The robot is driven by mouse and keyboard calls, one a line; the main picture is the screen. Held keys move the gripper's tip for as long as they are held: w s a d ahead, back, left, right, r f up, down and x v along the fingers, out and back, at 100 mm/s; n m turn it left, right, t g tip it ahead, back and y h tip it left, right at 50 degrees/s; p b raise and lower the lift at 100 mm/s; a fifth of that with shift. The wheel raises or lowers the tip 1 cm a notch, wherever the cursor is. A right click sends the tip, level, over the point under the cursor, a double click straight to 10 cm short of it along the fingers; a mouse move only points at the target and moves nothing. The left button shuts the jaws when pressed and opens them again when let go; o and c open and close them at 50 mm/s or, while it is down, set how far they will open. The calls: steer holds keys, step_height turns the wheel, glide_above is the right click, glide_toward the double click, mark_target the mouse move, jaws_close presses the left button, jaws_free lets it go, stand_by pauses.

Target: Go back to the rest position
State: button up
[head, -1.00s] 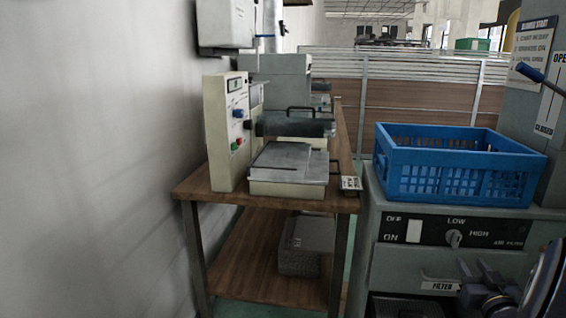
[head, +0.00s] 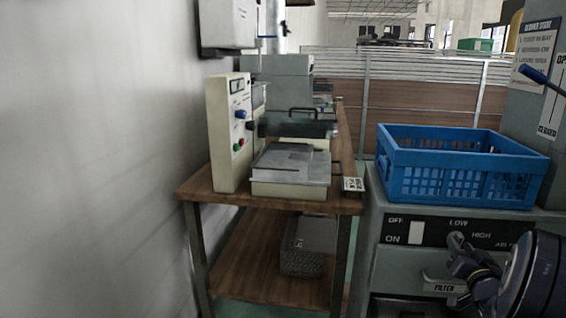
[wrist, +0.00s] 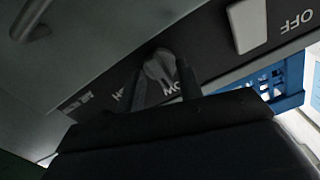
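My gripper (head: 464,254) is at the lower right of the head view, in front of the grey machine's black control strip. In the wrist view its two dark fingers (wrist: 164,85) stand apart, with a gap between them. The grey rotary knob (wrist: 158,66) shows beyond the fingertips, roughly in line with the gap. I cannot tell whether a finger touches it. In the head view the gripper partly covers the knob. No object is seen held. My dark wrist housing fills the lower wrist view.
A blue crate (head: 455,196) sits on the grey machine (head: 393,262), which has a white switch (head: 416,232) and a filter handle. To the left, a wooden table (head: 200,185) carries a cream press (head: 231,140). A plain wall bounds the left side.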

steer(key=m+p, duration=0.2)
steer(key=m, duration=0.2)
steer(key=shift+r+m, duration=0.1)
steer(key=shift+m, duration=0.2)
steer(key=shift+m+p, duration=0.95)
steer(key=shift+m, duration=1.05)
